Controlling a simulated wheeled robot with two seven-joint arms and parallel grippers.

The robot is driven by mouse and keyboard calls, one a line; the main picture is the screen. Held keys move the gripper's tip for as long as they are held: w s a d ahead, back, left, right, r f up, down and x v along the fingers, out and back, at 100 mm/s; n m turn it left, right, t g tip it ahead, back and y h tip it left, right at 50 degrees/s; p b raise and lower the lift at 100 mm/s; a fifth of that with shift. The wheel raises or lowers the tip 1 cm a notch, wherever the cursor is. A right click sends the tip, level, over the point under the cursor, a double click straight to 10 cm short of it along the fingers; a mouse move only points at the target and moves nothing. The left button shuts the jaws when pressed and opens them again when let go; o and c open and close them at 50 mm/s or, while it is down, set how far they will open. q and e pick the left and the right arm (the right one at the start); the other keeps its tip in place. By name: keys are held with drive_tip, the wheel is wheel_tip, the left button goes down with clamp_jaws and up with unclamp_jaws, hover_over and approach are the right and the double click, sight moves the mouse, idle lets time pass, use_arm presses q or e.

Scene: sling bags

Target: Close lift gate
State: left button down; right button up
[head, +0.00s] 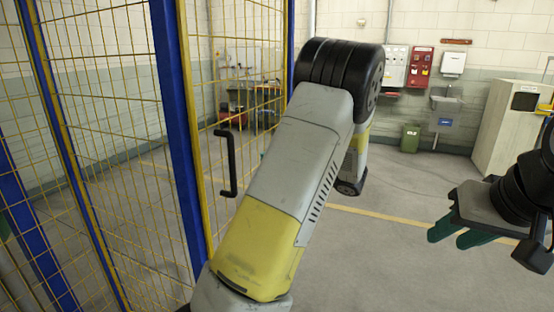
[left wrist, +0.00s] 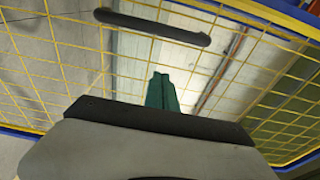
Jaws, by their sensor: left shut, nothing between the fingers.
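The gate is a yellow wire-mesh panel (head: 252,97) left of centre in the head view, between blue posts. It carries a black bar handle (head: 230,163). In the left wrist view the handle (left wrist: 150,26) crosses the upper part of the mesh. My left gripper (left wrist: 161,82) shows there with its green fingers together and empty, pointing at the mesh below the handle, apart from the handle in the picture. In the head view my left arm hides the left gripper. My right gripper (head: 460,237) is at the right edge, its two green fingers apart and empty.
More mesh fencing (head: 100,150) with blue posts (head: 178,130) stands at the left. A green bin (head: 410,138), wall boxes (head: 423,62) and a pale cabinet (head: 508,125) stand at the back. The floor (head: 380,255) between my arms is clear.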

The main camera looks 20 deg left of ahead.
use_arm(q)
drive_tip(key=x, duration=0.9)
drive_tip(key=s, duration=0.2)
drive_tip(key=s+d, duration=0.1)
drive_tip(key=s, duration=0.1)
drive_tip(key=shift+s, duration=0.15)
